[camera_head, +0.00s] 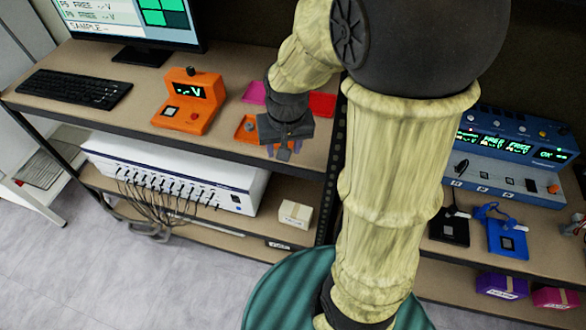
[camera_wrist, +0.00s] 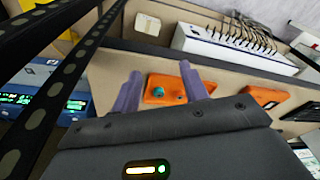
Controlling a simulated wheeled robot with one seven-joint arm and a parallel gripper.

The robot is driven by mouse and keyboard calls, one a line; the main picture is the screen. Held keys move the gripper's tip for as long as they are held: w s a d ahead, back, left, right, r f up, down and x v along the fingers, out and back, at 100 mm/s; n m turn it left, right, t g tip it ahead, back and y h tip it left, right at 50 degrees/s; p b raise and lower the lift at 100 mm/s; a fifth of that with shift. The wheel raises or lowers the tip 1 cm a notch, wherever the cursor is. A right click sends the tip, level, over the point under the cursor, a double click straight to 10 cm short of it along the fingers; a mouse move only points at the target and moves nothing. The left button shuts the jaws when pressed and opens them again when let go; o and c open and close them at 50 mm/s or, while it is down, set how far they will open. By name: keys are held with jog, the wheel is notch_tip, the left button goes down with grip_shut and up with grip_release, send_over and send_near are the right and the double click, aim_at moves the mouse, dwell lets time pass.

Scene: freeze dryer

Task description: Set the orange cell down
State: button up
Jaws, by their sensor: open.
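A flat orange piece (camera_head: 242,129), which looks like the orange cell or its holder, lies on the upper shelf beside my gripper (camera_head: 282,148). In the wrist view the orange piece (camera_wrist: 168,82) shows beyond and between the two purple fingers of my gripper (camera_wrist: 162,82), with a small teal round part on its top. The fingers are spread apart, and no object is clearly clamped between them. My gripper points down near the shelf's front edge. Whether a finger touches the orange piece cannot be told.
An orange tester (camera_head: 188,103) with a lit display stands left of the orange piece. A pink piece (camera_head: 254,92) and a red piece (camera_head: 321,104) lie behind. A keyboard (camera_head: 74,89) is at left. A white multi-channel box (camera_head: 170,172) with cables sits below; a blue instrument (camera_head: 500,140) stands right.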

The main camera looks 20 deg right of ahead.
jog(key=s+f+n, duration=0.1)
jog(key=s+f, duration=0.1)
jog(key=s, duration=0.4)
jog(key=shift+n+t, duration=0.3)
jog(key=shift+n, duration=0.1)
